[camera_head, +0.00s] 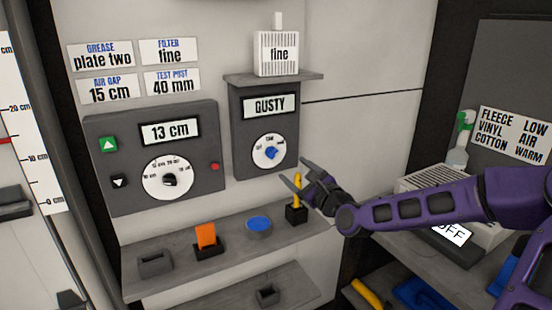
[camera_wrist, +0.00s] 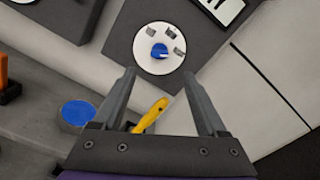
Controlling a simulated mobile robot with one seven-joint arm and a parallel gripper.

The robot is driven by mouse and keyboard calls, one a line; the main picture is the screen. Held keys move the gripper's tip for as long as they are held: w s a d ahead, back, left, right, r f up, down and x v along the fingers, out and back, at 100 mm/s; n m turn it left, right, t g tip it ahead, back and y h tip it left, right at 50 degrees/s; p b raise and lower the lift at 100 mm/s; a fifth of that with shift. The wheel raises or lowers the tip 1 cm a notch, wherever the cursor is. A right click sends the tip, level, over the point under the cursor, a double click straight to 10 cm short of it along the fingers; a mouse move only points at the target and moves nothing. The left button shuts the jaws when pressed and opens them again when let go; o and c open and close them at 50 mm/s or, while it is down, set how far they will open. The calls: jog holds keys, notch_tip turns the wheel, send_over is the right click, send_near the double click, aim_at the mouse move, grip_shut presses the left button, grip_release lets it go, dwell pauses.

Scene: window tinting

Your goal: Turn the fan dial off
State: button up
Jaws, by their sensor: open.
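The fan dial (camera_head: 271,153) is a blue knob on a round white face, on a dark grey wall panel under a display reading "GUSTY". In the wrist view the blue knob (camera_wrist: 159,51) shows ahead, just beyond and between the fingertips, with a white pointer mark toward the right. The labels around it are too small to read surely. My gripper (camera_head: 304,177) is open and empty, to the lower right of the dial and apart from it. In the wrist view the two fingers of my gripper (camera_wrist: 158,73) are spread wide.
A yellow stick in a black holder (camera_head: 296,214) stands on the shelf (camera_head: 135,258) close below my gripper. A blue round pad (camera_head: 259,224) and an orange piece (camera_head: 206,235) are farther left. Another panel (camera_head: 100,140) reads "13 cm". A small ledge (camera_head: 300,77) juts above the dial.

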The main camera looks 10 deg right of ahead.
aim_at(274, 154)
jog(key=x, duration=1.1)
jog(key=shift+w+b, duration=0.1)
jog(key=shift+b, duration=0.2)
grip_shut()
